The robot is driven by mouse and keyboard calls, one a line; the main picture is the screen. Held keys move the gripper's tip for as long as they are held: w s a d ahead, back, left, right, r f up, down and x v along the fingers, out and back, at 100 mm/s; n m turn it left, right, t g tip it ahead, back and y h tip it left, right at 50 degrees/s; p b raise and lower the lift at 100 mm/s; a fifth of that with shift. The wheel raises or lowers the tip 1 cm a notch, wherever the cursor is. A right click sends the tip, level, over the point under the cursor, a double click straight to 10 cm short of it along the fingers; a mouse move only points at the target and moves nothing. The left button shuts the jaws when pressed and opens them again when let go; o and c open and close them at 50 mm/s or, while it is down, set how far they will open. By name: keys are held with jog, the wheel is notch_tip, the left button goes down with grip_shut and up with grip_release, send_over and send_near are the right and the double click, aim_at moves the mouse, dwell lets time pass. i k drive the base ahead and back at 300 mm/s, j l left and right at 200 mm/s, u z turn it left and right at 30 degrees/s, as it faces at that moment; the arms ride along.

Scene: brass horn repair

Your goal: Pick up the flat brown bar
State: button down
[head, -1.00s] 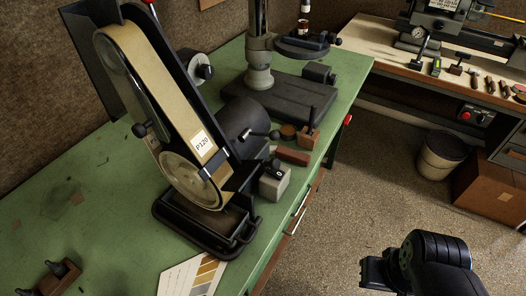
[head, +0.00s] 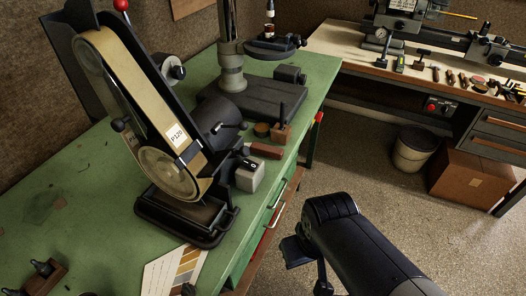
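The flat brown bar (head: 266,151) is a small reddish-brown block. It lies on the green workbench (head: 104,190) near its right edge, just behind a grey switch box (head: 249,174) and to the right of the belt sander's motor. Dark segments of my arm show at the lower right, over the floor in the picture and apart from the bar. Nothing is seen touching the bar.
A tall belt sander (head: 172,215) stands left of the bar. A small wooden block with a dark upright handle (head: 281,133) stands close behind it. A drill press base (head: 255,98) is farther back. Open floor lies right of the bench, before a brown box (head: 470,182) and a bin (head: 412,150).

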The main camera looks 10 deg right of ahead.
aim_at(271, 151)
jog(key=i+l, duration=0.3)
jog(key=i+l+u, duration=0.1)
jog(key=i+l, duration=0.2)
jog(key=l, duration=0.2)
jog(key=i+l, duration=0.3)
jog(key=l, duration=0.15)
